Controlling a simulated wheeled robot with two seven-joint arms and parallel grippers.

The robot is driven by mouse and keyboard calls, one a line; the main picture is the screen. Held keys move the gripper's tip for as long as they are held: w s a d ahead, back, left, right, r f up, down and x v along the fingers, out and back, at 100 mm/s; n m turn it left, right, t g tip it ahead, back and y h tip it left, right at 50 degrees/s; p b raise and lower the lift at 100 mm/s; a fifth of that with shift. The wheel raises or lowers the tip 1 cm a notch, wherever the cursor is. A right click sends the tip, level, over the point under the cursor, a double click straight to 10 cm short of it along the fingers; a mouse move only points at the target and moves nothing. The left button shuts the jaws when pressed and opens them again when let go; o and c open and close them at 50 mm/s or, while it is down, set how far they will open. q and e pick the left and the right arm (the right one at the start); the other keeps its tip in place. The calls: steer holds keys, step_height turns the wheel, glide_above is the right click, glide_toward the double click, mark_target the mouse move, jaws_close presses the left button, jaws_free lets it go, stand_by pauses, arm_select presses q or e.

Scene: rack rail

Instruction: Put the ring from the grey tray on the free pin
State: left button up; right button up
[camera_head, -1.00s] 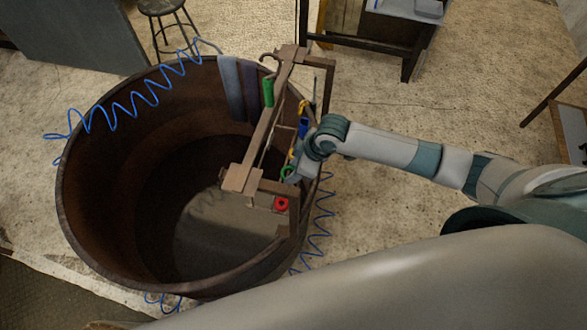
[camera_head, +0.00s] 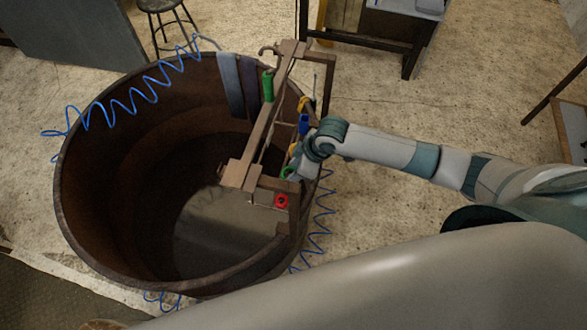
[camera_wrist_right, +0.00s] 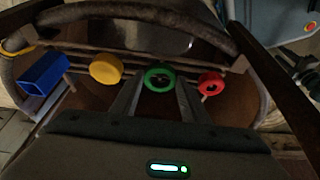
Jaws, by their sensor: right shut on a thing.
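My right gripper (camera_wrist_right: 159,92) is shut on a green ring (camera_wrist_right: 158,78), which sits between its fingertips in the right wrist view. In the head view the right gripper (camera_head: 293,172) is at the near right end of the wooden rack, with the green ring (camera_head: 287,172) partly hidden by it. A red ring (camera_wrist_right: 211,83) is just right of the green one, and a yellow ring (camera_wrist_right: 106,68) is to its left. The red ring (camera_head: 281,201) also shows on the rack's near end. I cannot make out a grey tray or a bare pin. My left gripper is not in view.
A blue box-shaped piece (camera_wrist_right: 43,74) is left of the yellow ring. A green cylinder (camera_head: 267,87) hangs on the rack's far part. A blue coiled hose (camera_head: 130,100) runs along the tub's rim.

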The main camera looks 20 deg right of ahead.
steer(key=shift+f, duration=0.3)
stand_by(0.4)
steer(key=o, duration=1.1)
steer(key=shift+o, duration=0.2)
steer(key=shift+r, duration=0.1)
steer(key=b+v, duration=0.2)
steer(key=v, duration=1.5)
steer(key=shift+d, duration=0.2)
steer(key=shift+s, duration=0.2)
